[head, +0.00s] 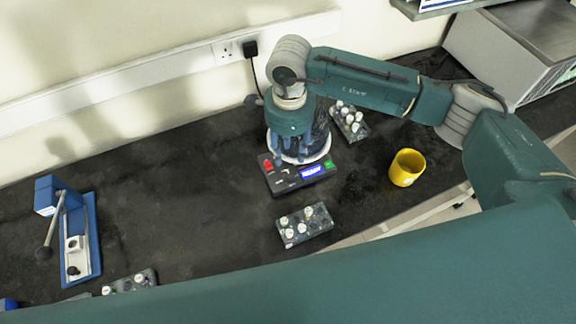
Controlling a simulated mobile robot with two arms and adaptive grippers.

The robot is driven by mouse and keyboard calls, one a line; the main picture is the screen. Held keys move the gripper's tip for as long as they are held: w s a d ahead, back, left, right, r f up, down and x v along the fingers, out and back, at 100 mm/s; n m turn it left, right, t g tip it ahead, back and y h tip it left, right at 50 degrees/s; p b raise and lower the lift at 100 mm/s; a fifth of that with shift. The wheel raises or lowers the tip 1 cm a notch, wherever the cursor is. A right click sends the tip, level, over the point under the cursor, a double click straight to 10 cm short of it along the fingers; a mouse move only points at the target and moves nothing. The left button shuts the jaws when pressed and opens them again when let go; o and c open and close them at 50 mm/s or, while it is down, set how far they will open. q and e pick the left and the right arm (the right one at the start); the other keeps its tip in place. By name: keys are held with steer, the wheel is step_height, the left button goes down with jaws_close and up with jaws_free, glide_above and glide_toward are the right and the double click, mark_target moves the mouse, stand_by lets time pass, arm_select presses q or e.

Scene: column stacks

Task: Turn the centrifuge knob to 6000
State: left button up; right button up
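The centrifuge (320,140) stands on the dark bench near the middle, a dark round body with a pale rim. Its front panel (286,184) has a red button, a lit blue display (312,171) and a green button. The display's digits are too small to read. My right gripper (290,160) points down over the front of the centrifuge, just above the panel. Its blue fingers look spread apart with nothing seen held between them. I cannot make out the knob; the gripper may hide it. My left gripper is not in view.
A tube rack (306,226) lies in front of the centrifuge, another (349,121) behind it. A yellow mug (406,167) stands to the right. A blue lever press (78,240) stands at the left, near a third rack (130,283). The bench between press and centrifuge is clear.

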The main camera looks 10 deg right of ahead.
mark_target(289, 174)
step_height(289, 174, down, 9)
steer(key=p, duration=0.3)
steer(key=shift+s+f, duration=0.1)
steer(key=shift+f, duration=0.65)
jaws_close()
